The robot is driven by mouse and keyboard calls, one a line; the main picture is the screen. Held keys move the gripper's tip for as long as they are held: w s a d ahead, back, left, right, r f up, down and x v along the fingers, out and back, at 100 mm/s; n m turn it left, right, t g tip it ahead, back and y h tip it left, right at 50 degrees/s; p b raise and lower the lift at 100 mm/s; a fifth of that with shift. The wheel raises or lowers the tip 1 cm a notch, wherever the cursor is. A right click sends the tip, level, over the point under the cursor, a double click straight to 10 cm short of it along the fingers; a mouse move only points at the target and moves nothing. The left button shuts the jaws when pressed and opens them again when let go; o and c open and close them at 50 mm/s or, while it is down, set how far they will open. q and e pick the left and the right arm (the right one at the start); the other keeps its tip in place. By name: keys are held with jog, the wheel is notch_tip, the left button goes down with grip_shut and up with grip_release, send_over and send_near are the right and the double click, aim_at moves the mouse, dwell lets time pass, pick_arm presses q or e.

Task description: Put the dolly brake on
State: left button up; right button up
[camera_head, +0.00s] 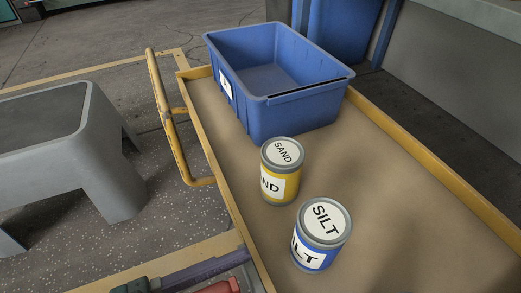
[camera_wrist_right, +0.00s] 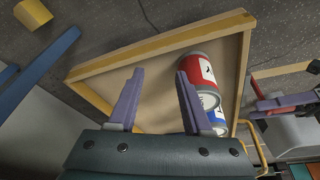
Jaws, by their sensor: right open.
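The dolly (camera_head: 384,165) has a tan deck with a yellow rim and a yellow handle (camera_head: 171,125) at its left end. The wrist view shows its deck (camera_wrist_right: 160,85) at a tilt. No brake can be made out for certain. A red part (camera_head: 222,287) shows at the head view's bottom edge, beside a purple finger of my left gripper (camera_head: 200,271). This gripper is outside the dolly's rim and mostly cut off; it also shows in the wrist view (camera_wrist_right: 285,102). My right gripper (camera_wrist_right: 157,98) is open, with nothing between its fingers, and faces the deck.
A blue bin (camera_head: 292,108), a yellow SAND can (camera_head: 280,184) and a blue SILT can (camera_head: 313,257) stand on the deck. A red can (camera_wrist_right: 197,70) shows in the wrist view. A grey step stool (camera_head: 96,150) stands left, with open floor between it and the dolly.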

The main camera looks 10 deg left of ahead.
dwell(0.3)
pick_arm(q)
jog(key=shift+d, duration=0.1)
grip_shut()
dwell(1.2)
